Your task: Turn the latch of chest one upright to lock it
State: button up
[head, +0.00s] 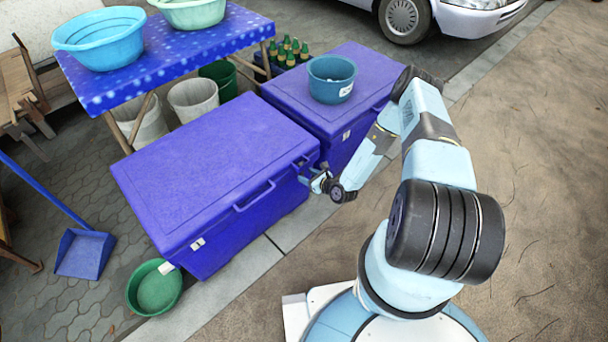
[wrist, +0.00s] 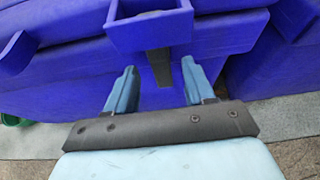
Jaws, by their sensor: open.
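The near blue-purple chest (head: 215,170) stands with its lid down, and a handle bar (head: 255,196) runs along its front edge. No number shows on it. My gripper (head: 313,180) is at the right end of its front face. In the wrist view my gripper (wrist: 158,80) is open, with its two blue fingers pointing at the chest face (wrist: 225,60). A dark narrow piece (wrist: 158,64), which looks like the latch, hangs below a blue box-shaped bracket (wrist: 150,27). It lies between the fingertips with gaps on both sides; contact is not visible.
A second blue-purple chest (head: 372,78) stands behind, carrying a blue basin (head: 331,80). A green basin (head: 155,288) lies by the near chest's front left corner, near a white tag (head: 197,243). A cloth-covered table (head: 165,62) stands at the back left. Pavement at right is clear.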

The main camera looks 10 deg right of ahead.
jog(key=v, duration=1)
jog(key=shift+r, duration=0.1)
jog(key=w+a+r+n+g+y, duration=0.15)
jog(key=r+n, duration=0.25)
jog(key=r, duration=0.6)
jog(key=w+a+r+n+g+y, duration=0.1)
jog(key=w+r+n+g+y, duration=0.2)
jog(key=r, duration=0.7)
jog(key=w+a+r+n+g+y, duration=0.15)
jog(key=r+n, duration=0.35)
jog(key=r, duration=0.6)
jog(key=s+a+r+n+g, duration=0.1)
jog(key=s+r+n+g, duration=0.35)
jog(key=r, duration=0.65)
jog(key=s+r+n+h, duration=0.75)
jog(key=s+r, duration=0.45)
jog(key=r, duration=0.5)
jog(key=s+d+r+n+t+h, duration=0.2)
jog(key=s+d+r+h, duration=0.1)
jog(key=s+r, duration=0.3)
jog(key=s+d+r+n+t+h, duration=0.3)
jog(key=s+d+r, duration=0.2)
jog(key=s, duration=0.4)
jog(key=shift+s+d+r, duration=0.2)
jog(key=shift+d+r, duration=0.2)
jog(key=shift+r, duration=0.35)
